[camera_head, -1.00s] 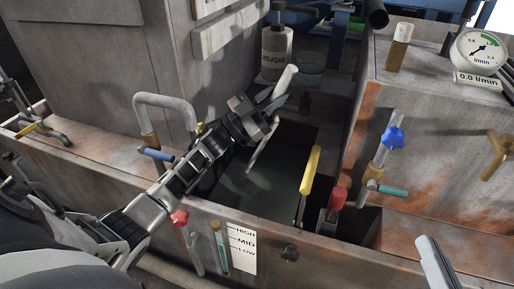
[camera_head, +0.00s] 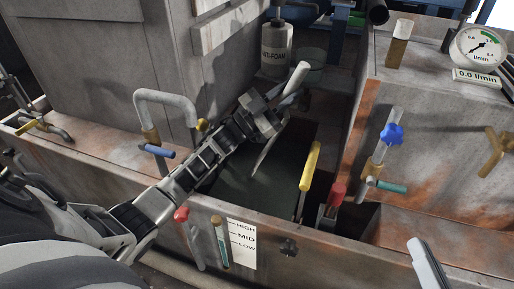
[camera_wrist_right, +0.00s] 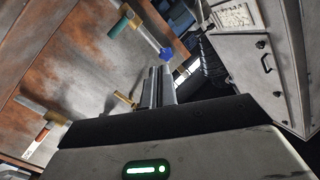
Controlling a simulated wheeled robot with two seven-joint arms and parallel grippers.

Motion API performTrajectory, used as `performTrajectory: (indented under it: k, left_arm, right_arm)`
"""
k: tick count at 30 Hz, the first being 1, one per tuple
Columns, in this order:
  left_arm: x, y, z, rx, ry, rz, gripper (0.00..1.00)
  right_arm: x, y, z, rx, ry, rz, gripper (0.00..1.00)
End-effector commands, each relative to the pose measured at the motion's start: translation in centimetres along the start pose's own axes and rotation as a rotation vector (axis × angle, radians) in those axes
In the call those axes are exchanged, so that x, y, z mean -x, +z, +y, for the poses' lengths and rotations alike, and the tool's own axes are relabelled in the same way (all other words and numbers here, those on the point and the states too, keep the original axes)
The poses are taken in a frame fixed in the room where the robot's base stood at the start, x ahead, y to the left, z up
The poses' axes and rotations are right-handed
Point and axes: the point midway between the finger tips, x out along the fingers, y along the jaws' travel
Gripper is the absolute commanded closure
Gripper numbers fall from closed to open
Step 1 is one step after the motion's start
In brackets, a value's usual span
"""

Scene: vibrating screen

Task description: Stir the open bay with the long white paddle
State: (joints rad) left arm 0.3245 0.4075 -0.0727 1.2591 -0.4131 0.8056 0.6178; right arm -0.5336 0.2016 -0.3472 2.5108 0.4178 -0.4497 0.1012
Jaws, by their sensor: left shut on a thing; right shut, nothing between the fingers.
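The long white paddle (camera_head: 297,78) is held in my left gripper (camera_head: 272,112), which is shut on it over the open bay (camera_head: 243,185). The paddle's top end leans to the upper right. Its thin lower part slants down left toward the dark green surface in the bay; I cannot tell whether the tip touches it. My right gripper (camera_wrist_right: 160,86) is shut and empty in the right wrist view, in front of the rusty tank wall. In the head view only a pale piece of my right arm shows at the lower right.
A yellow handle (camera_head: 310,167) and a red handle (camera_head: 336,194) stand at the bay's right side. A bent grey pipe (camera_head: 165,98) rises left of the bay. The anti-foam bottle (camera_head: 277,54) stands behind. A level gauge (camera_head: 220,240) is on the front wall.

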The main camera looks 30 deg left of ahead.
Motion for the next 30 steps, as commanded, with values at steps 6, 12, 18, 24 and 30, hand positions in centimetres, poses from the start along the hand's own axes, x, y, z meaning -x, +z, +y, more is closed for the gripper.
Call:
performTrajectory:
  k: [6, 12, 18, 24, 30]
  left_arm:
    - [0.4, -0.1, -0.5, -0.001, 0.000, 0.000, 1.00]
    - [0.4, -0.1, -0.5, 0.000, 0.000, 0.001, 1.00]
    - [0.0, -0.5, -0.5, 0.000, 0.000, 0.001, 1.00]
    - [-1.2, -1.8, -0.6, 0.001, 0.001, 0.002, 1.00]
    - [-2.3, -3.0, -0.6, 0.001, -0.001, 0.001, 1.00]
  right_arm:
    - [0.0, 0.0, 0.0, 0.002, 0.000, 0.000, 1.00]
    - [0.0, 0.0, 0.0, 0.002, 0.000, 0.000, 1.00]
    - [0.0, -0.4, -0.2, 0.010, 0.003, -0.002, 1.00]
    - [0.2, -0.4, -0.1, 0.048, 0.036, -0.043, 1.00]
    - [0.5, 0.7, 0.6, 0.088, 0.077, -0.108, 1.00]
